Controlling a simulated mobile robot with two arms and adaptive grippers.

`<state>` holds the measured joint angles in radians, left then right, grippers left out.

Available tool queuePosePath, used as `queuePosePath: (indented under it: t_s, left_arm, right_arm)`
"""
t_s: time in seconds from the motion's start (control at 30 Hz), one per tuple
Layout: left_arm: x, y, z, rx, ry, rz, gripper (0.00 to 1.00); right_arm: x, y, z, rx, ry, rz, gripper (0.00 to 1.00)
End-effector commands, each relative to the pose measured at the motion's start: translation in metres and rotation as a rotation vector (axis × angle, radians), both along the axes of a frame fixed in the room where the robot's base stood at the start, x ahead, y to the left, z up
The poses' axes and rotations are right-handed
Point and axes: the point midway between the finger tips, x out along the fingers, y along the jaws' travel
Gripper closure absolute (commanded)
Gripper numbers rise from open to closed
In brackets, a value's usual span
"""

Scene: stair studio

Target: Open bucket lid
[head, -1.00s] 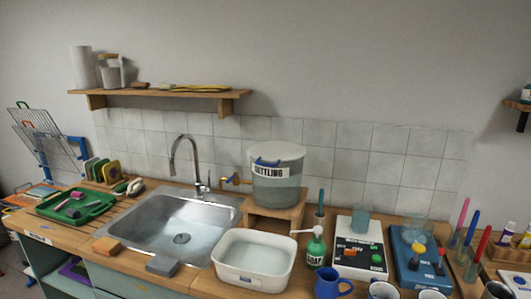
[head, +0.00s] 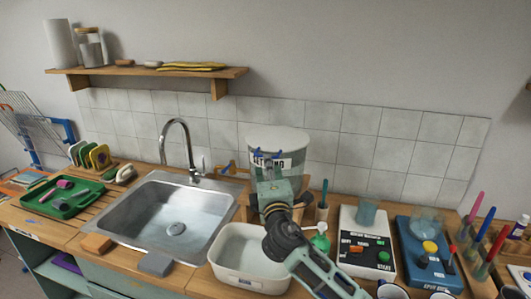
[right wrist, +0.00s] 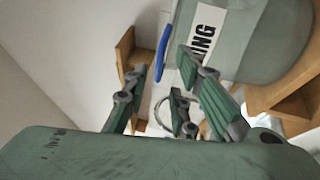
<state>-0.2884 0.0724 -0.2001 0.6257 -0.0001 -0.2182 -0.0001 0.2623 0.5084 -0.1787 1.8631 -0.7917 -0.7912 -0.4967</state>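The bucket (head: 318,165) is a grey-green tub with a white label, upright on a wooden stand behind the white basin. Its pale round lid (head: 278,138) sits on top. Blue handle parts show by the label. My right gripper (head: 268,172) is in front of the bucket, below the lid, hiding part of its front. In the right wrist view the right gripper (right wrist: 161,65) has its fingers apart. The blue handle (right wrist: 164,50) shows between and beyond the fingertips, beside the bucket wall (right wrist: 262,45); I cannot tell whether they touch. My left gripper is not in view.
A steel sink (head: 176,222) with a tap (head: 187,150) lies left of the bucket. The white basin (head: 226,270) stands in front. A green spray bottle (head: 320,240), a white device (head: 362,247) and a blue device (head: 428,262) crowd the right. A shelf (head: 150,72) hangs above.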

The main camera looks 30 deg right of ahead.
Motion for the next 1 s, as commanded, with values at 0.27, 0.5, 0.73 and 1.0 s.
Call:
queuePosePath:
  t_s: [0.27,0.5,0.73,1.0]
  left_arm:
    - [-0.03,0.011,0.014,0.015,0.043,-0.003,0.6]
    - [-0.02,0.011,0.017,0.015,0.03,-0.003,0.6]
    - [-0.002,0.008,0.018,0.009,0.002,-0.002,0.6]
    - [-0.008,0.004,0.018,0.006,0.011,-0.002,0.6]
  right_arm:
    - [0.038,-0.02,0.009,0.002,0.0,-0.002,0.76]
    - [0.05,-0.025,0.009,0.004,0.001,0.0,0.76]
    - [0.05,-0.025,0.008,0.005,0.001,0.0,0.76]
    - [0.05,-0.025,0.009,0.004,0.001,0.0,0.99]
